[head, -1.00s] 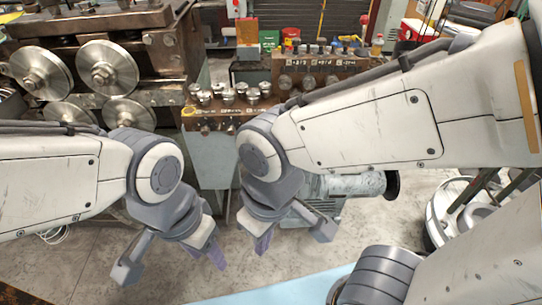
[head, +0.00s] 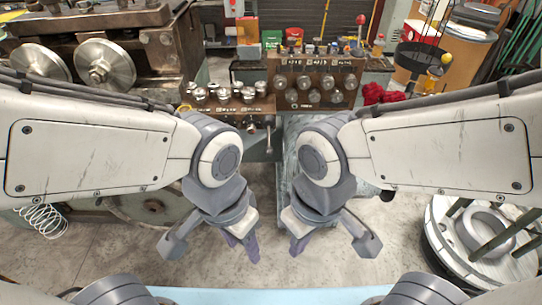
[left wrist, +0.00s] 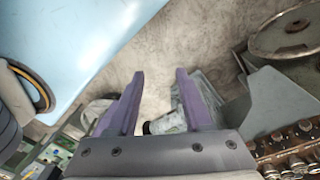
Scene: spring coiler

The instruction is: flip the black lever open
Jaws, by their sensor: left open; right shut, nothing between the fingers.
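My left gripper (head: 240,248) is low in the middle of the head view, above the concrete floor. In the left wrist view its two purple fingers (left wrist: 158,78) are apart with nothing between them. My right gripper (head: 299,246) is just to its right, its purple fingers together and empty. A small dark rod (head: 268,136) stands at the right end of the front knob block (head: 225,112), beyond both grippers. I cannot tell whether it is the black lever; no other black lever is clear. Neither gripper touches the rod.
The spring coiler's rollers (head: 104,66) are at upper left. A second knob block (head: 318,82) stands behind the front one. A wire coil (head: 42,220) lies at lower left, and a round reel (head: 480,235) stands at lower right. Bare floor (head: 275,272) lies below the grippers.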

